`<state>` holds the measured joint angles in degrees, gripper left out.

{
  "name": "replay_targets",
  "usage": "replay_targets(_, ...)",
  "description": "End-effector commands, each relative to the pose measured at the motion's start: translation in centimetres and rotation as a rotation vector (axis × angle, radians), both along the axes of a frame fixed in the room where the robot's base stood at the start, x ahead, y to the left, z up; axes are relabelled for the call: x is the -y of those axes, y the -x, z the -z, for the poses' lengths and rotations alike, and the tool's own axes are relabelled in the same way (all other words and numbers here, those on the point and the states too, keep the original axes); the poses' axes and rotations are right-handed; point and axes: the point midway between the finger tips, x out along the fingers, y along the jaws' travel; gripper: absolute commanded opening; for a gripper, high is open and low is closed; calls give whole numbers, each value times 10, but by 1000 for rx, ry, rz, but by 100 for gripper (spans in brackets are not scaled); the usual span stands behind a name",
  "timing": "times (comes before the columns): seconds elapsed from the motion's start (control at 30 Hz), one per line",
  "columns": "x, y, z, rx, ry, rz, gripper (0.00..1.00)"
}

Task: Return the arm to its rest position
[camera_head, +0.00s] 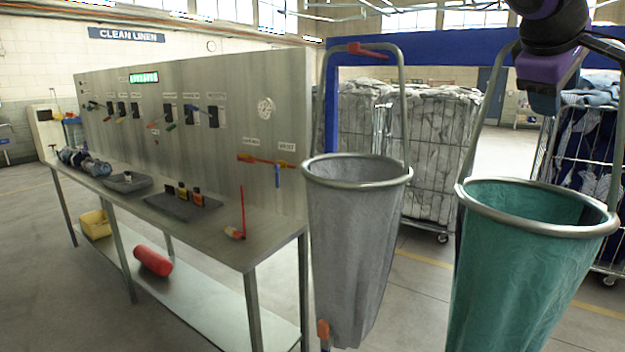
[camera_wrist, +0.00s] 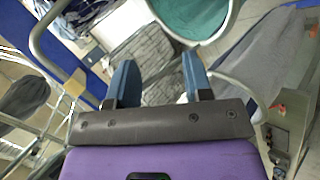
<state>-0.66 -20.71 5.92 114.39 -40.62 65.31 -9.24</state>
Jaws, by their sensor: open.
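My arm shows at the top right of the head view, dark with a purple wrist. My gripper shows in the wrist view (camera_wrist: 157,80) with its two blue-grey fingers apart and nothing between them. In the head view, the wrist end hangs above the green sling bag (camera_head: 530,270), clear of its rim. The green bag also shows at the top of the wrist view (camera_wrist: 195,15), beyond the fingertips. The grey sling bag (camera_head: 350,240) hangs open on its metal ring, left of the green one. The fingertips are hard to make out in the head view.
A steel bench (camera_head: 215,235) with an upright tool panel (camera_head: 220,90) stands at the left. Dark trays (camera_head: 165,205) lie on it; a red roll (camera_head: 152,261) is on its lower shelf. Caged linen carts (camera_head: 430,150) stand behind the bags. Blue frame posts (camera_head: 430,45) cross behind.

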Motion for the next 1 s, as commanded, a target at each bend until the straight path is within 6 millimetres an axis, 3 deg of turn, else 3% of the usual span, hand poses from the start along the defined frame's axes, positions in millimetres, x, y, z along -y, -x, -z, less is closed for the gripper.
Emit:
replay_targets(0.1,-8,47,45,19,-192,40,46)
replay_targets(0.3,-30,114,117,60,-523,138,46)
replay_targets(0.5,-48,154,163,92,-750,225,46)
replay_targets(0.67,-54,164,176,104,-818,255,46)
replay_targets(1.0,-55,164,176,103,-822,256,46)
